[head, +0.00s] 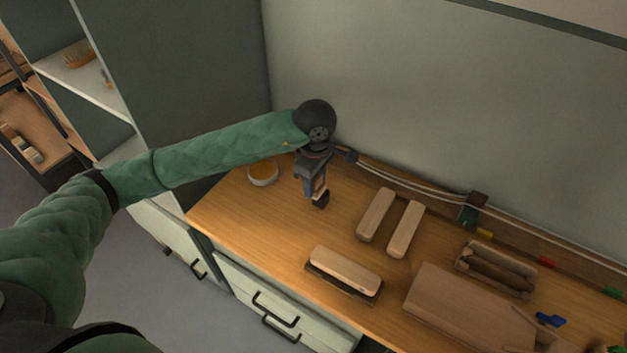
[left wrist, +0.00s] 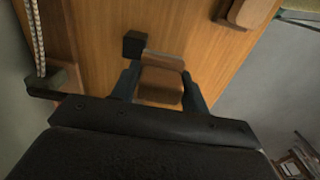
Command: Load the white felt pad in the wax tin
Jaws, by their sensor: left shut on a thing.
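The wax tin (head: 263,173) is a small round pale tin with amber wax, at the back left corner of the bench in the head view. My left gripper (head: 317,190) is over the bench just right of the tin, apart from it and pointing down. In the left wrist view the gripper (left wrist: 162,78) is shut on a small brown wooden block (left wrist: 160,87). A dark cube (left wrist: 135,44) shows by its left fingertip; I cannot tell whether it touches. I cannot make out a white felt pad for certain. My right gripper is not in view.
Two pale wooden bars (head: 376,214) lie right of my gripper. Another wooden bar (head: 344,265) sits on a dark base near the front edge. A large board (head: 465,310) and a rack of rolls (head: 496,268) are at the right. A rail with coloured clips runs along the wall.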

